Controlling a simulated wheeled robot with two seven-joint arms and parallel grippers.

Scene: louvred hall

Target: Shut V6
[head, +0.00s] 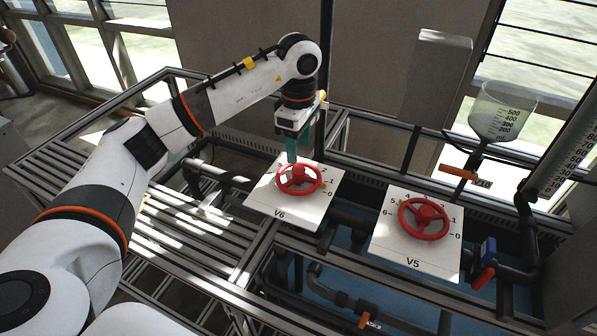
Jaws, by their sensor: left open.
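The V6 handwheel (299,179) is red and sits on a white square plate (262,203) labelled V6, left of the middle of the head view. Numerals show along the right side of its dial, down to 0; the pointer's reading is too small to tell. My left gripper (293,154) reaches down from above, with its greenish fingers at the far edge of the wheel. It is open. I cannot tell whether the fingers touch the rim. My right gripper is not in view.
A second red handwheel, V5 (424,219), stands to the right on its own plate. Behind it are a graduated funnel (503,112) and an orange-handled valve, V10 (459,172). A blue valve (487,254) with a red handle is at right. Pipes and metal rails surround the plates.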

